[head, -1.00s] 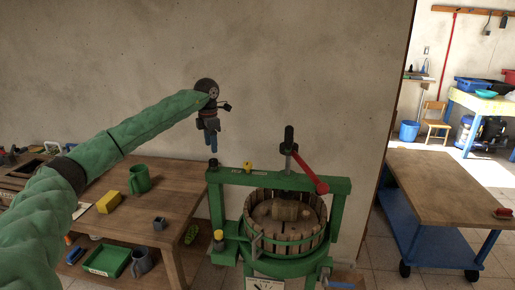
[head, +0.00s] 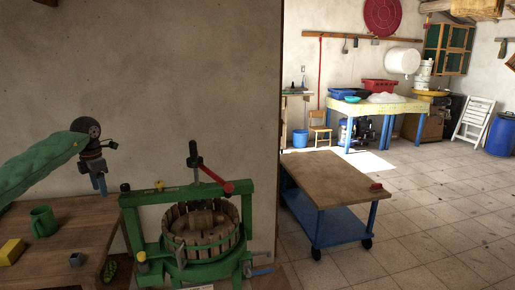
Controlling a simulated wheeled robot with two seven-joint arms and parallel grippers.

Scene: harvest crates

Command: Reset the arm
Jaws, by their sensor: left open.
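My left arm comes in from the left in a green padded sleeve. My left gripper (head: 100,184) points down, open and empty, in front of the wall and above the right end of the wooden table (head: 70,222). It touches nothing that I can see. My right gripper is not in view.
A green fruit press (head: 200,232) with a red-handled lever stands right of the table. The table holds a green mug (head: 43,221), a yellow block (head: 11,251) and a small grey cup (head: 76,259). A blue-framed cart (head: 330,184) stands further right. Open tiled floor lies beyond it.

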